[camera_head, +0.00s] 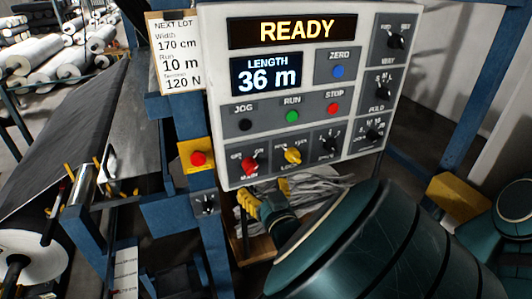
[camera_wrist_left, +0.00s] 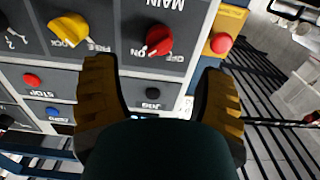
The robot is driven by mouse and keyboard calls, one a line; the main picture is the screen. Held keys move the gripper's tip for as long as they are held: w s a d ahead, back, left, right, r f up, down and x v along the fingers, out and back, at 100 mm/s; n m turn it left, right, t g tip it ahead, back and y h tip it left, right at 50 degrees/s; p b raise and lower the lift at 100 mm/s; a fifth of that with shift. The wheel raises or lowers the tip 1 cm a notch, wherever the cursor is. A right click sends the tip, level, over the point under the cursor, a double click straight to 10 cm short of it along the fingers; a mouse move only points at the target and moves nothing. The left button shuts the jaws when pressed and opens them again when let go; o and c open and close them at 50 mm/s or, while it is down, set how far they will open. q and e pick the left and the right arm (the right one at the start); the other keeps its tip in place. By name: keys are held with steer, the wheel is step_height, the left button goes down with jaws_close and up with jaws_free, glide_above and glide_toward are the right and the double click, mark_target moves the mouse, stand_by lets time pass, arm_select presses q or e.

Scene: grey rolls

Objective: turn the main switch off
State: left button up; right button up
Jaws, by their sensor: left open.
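The main switch (camera_head: 250,165) is a red rotary knob at the lower left of the grey control panel (camera_head: 220,100). It has OFF and ON labels, and its handle appears turned toward ON. In the left wrist view the red knob (camera_wrist_left: 158,40) appears upside down, ahead of the fingers and roughly between them. My left gripper (camera_head: 258,200) is open and empty just below the switch, apart from it as far as I can tell. Its two yellow fingers (camera_wrist_left: 155,68) are spread wide in the left wrist view. My right gripper is not in view.
A yellow lock knob (camera_head: 292,156) sits right beside the main switch. Above are black, green and red buttons (camera_head: 332,108). A red button on a yellow box (camera_head: 198,158) is to the left. The display (camera_head: 292,30) reads READY. Blue frame posts flank the panel.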

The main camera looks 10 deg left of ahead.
mark_target(253, 172)
arm_select(q)
steer(key=x, duration=0.8)
steer(key=shift+w+a, duration=0.15)
jaws_close()
